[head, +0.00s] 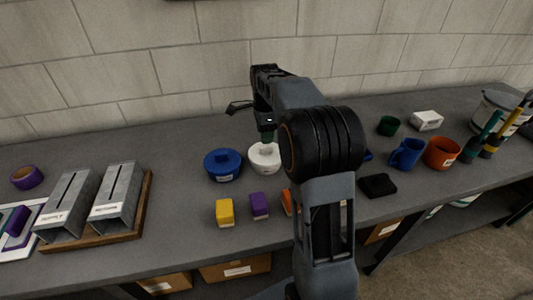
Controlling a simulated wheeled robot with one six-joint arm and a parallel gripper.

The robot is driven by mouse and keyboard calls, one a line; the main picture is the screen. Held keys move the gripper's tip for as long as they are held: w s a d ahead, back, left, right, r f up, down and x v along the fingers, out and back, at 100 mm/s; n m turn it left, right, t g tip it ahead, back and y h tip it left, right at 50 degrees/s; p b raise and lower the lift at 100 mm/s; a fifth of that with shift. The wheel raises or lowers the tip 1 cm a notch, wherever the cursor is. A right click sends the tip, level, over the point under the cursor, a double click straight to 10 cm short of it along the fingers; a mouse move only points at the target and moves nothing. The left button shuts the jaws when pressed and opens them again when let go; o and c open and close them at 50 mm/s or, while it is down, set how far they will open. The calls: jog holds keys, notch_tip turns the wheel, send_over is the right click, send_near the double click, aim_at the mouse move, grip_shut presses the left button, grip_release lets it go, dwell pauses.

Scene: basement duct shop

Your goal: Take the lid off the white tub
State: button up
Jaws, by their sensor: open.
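The white tub (261,164) stands on the grey bench near the middle, just right of a blue lidded tub (223,165). Its white lid (257,152) appears to be on it, with a pale knob on top. My gripper (267,136) is directly above the lid, pointing down, with its fingers near the knob. It is open. The view does not show whether the fingers touch the knob. My arm covers the right side of the tub.
Yellow (225,212) and purple (259,206) blocks lie in front of the tubs, with an orange one (287,201) partly hidden by my arm. Metal duct pieces (117,190) stand at left. A wall runs behind.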

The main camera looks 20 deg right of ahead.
aim_at(266, 146)
jog(key=shift+d+f, duration=0.2)
jog(key=shift+f, duration=3.05)
jog(key=shift+c, duration=0.4)
grip_shut()
